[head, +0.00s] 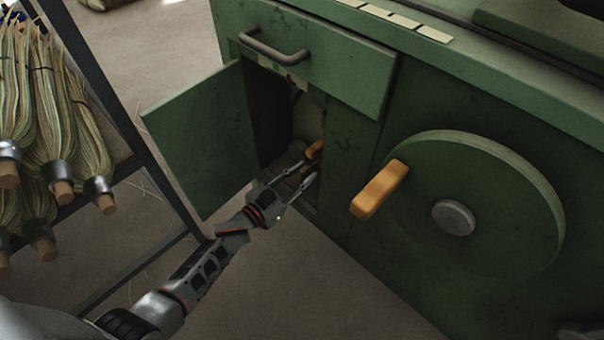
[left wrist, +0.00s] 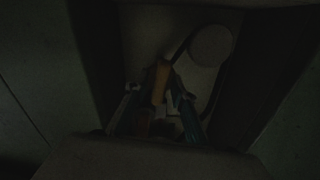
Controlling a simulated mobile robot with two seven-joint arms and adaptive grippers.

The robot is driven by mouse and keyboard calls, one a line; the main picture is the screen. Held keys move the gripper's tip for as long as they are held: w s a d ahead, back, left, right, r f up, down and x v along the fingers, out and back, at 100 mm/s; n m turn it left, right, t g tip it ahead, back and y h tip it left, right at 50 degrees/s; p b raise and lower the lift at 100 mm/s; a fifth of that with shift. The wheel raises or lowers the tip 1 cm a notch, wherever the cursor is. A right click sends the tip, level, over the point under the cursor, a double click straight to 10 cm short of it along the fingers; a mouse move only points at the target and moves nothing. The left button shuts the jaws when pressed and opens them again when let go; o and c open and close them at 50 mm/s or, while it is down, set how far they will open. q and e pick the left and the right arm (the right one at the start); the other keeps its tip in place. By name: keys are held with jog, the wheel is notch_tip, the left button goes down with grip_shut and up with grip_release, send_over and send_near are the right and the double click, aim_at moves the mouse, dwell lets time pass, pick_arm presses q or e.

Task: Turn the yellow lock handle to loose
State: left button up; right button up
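The yellow lock handle (head: 314,149) is a small orange-yellow lever inside the open compartment of the green cabinet (head: 345,180). It is partly hidden by the compartment's edge. In the left wrist view the handle (left wrist: 161,82) stands nearly upright beyond my fingers, in line with the gap between them. My left gripper (head: 306,181) is at the compartment opening, its two fingers spread and pointing in, just below the handle. In the left wrist view the gripper (left wrist: 156,94) shows dimly, and I cannot tell whether it touches the handle. My right gripper is not in view.
The cabinet door (head: 205,140) stands open left of my gripper. A drawer handle (head: 275,47) is above. A green wheel (head: 490,190) with an orange crank handle (head: 380,190) is at the right. A rack of broom bundles (head: 45,110) stands left. The compartment is narrow and dark.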

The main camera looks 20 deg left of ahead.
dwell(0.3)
pick_arm(q)
jog(key=m, duration=0.8)
jog(key=shift+s+d+f, duration=0.1)
jog(key=shift+f, duration=0.05)
jog(key=m, duration=0.4)
jog(key=shift+f+m, duration=0.1)
jog(key=shift+m, duration=1.8)
jog(key=o, duration=0.8)
jog(key=shift+c, duration=0.2)
jog(key=shift+s, duration=0.1)
